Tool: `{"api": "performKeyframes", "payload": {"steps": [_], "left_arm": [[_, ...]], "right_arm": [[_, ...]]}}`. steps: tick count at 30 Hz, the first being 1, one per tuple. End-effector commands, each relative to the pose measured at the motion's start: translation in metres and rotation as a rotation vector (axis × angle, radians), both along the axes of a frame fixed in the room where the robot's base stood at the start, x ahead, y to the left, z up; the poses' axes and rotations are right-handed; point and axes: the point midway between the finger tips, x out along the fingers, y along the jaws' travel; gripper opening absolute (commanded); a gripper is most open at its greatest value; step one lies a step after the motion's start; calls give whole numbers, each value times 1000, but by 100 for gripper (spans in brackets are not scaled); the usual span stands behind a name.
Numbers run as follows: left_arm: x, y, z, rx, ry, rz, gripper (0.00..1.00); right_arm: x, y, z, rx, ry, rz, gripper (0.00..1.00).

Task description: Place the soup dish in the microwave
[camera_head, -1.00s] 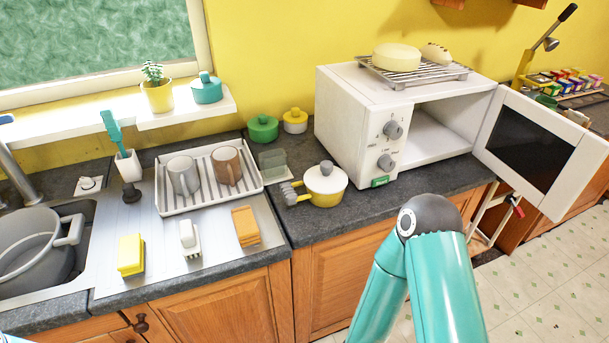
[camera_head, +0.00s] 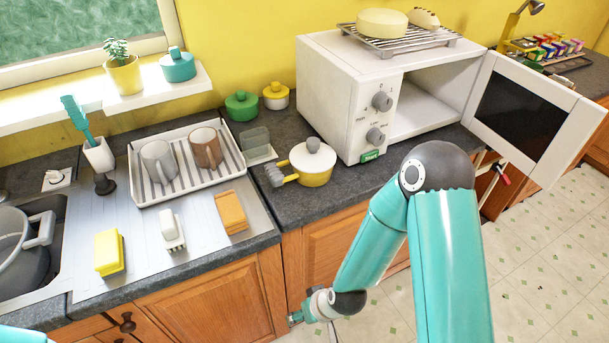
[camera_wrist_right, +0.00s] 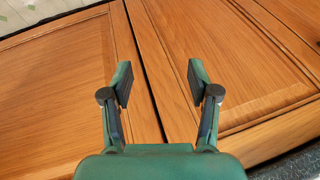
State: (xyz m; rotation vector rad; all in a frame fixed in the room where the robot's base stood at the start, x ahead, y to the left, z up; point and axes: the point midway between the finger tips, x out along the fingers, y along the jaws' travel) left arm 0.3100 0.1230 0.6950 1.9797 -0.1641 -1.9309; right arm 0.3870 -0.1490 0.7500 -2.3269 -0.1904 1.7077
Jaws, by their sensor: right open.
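The white microwave (camera_head: 343,119) stands on the counter with its door (camera_head: 524,115) swung wide open to the right; the visible part of its cavity looks empty. A yellow pot (camera_head: 316,178) with a white lid and grey handle stands left of its front. Lidded green (camera_head: 242,107) and yellow (camera_head: 276,96) pots stand behind it. I cannot tell which is the soup dish. My right gripper (camera_wrist_right: 160,78) is open and empty, facing the wooden cupboard doors in the wrist view. In the head view its arm reaches down below the counter edge. My left gripper is out of view.
A rack (camera_head: 405,43) with a round cheese-like item sits on the microwave. A drying tray (camera_head: 135,177) holds two mugs. A sponge (camera_head: 108,252) and brushes lie on the drainer. The sink is at left.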

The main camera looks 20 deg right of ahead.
Motion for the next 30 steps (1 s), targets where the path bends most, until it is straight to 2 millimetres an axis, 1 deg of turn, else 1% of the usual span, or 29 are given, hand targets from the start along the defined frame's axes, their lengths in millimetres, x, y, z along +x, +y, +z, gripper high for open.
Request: {"api": "performKeyframes", "payload": {"steps": [1,2,3,5,6,8,9,11,12,15,16,18,21,23,26,30], "left_arm": [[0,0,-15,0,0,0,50],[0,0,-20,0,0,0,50],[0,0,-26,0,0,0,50],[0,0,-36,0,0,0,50],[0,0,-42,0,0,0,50],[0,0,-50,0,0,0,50],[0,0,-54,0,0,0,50],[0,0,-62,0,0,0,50],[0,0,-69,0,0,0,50],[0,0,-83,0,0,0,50],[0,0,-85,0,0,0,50],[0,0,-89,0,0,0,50],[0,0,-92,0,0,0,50],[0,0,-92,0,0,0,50],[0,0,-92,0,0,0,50],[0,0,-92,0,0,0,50]], "right_arm": [[28,-10,15,-41,-114,10,60],[43,-15,28,-67,-176,16,60],[61,-23,48,-107,-264,24,60],[85,-36,81,-171,-393,31,60],[97,-43,104,-205,-470,27,60],[109,-51,135,-241,-566,13,60],[114,-55,155,-261,-623,3,60],[119,-60,181,-283,-702,-13,60],[121,-61,197,-287,-751,-21,60],[120,-59,231,-277,-858,-40,60],[119,-58,240,-273,-883,-46,60],[116,-58,256,-267,-928,-54,60],[117,-58,267,-261,-959,-62,60],[122,-57,268,-260,-964,-63,60],[137,-56,264,-260,-962,-63,60],[165,-56,255,-261,-961,-64,60]]}}
